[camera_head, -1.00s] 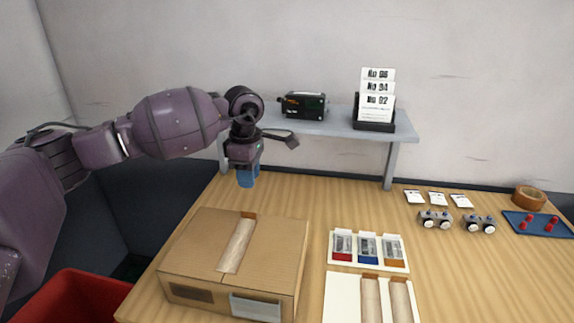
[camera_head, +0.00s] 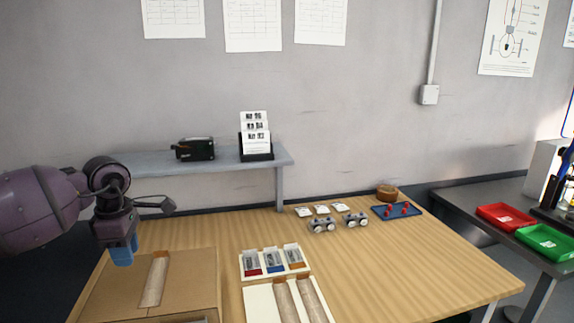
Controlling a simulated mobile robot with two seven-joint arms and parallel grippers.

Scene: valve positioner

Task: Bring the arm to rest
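My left arm comes in from the left, with purple links and a dark wrist. My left gripper (camera_head: 122,250) points down above the far left part of the cardboard box (camera_head: 192,280). Its blue fingertips look close together, but I cannot tell whether they are open or shut. No object shows between them. My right gripper is out of view.
A grey shelf (camera_head: 225,160) at the back holds a black device (camera_head: 195,149) and a card holder (camera_head: 256,152). The wooden table (camera_head: 400,260) carries a white parts tray (camera_head: 272,274), small wheeled parts (camera_head: 322,226), a blue tray (camera_head: 380,212) and tape (camera_head: 387,193). Red (camera_head: 506,217) and green (camera_head: 545,241) trays sit right.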

